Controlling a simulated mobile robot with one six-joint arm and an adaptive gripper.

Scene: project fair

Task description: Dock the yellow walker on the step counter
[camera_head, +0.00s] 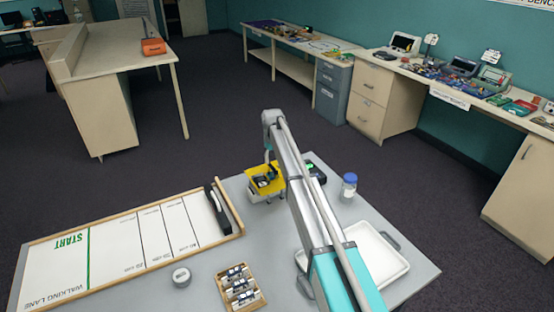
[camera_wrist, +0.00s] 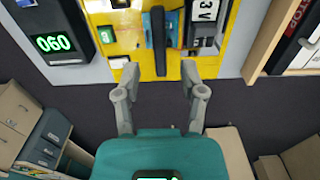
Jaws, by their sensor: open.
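The yellow walker (camera_head: 279,183) stands on the grey table near its far edge. In the wrist view the walker (camera_wrist: 145,66) fills the upper middle, with a black upright bar and a battery part marked 3 V. My gripper (camera_wrist: 160,78) is open, its two fingers apart on either side of the line of the black bar; I cannot tell whether they touch it. The step counter appears to be the black box (camera_wrist: 43,18) with a green 060 display, left of the walker. In the head view the black box (camera_head: 317,174) is partly hidden behind my arm.
The walking lane board (camera_head: 115,244) with a wooden rim lies at left. A battery crate (camera_head: 241,308), a grey round weight (camera_head: 181,277), a white tray (camera_head: 387,262) and a blue-capped jar (camera_head: 348,186) share the table. Open floor surrounds it; benches stand behind.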

